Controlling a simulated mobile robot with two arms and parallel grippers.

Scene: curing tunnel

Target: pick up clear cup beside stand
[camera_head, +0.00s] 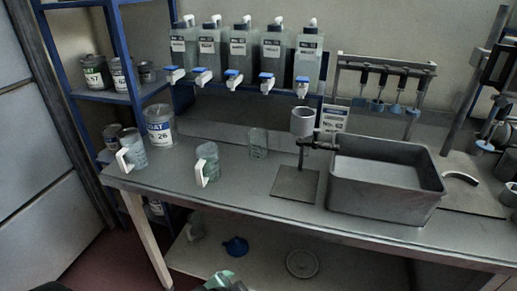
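A clear cup (258,143) stands upright on the grey workbench (235,185). It is just left of a stand (295,184) with a flat square base, an upright rod and a pale cylindrical holder (302,122) at its top. The cup looks apart from the stand and nothing touches it. I cannot make out whether it holds anything.
Two clear jugs with white handles, one at the left (134,150) and one nearer the cup (207,160), stand on the bench. A large grey basin (385,205) is right of the stand. Several tapped bottles (240,55) line the back above the bench.

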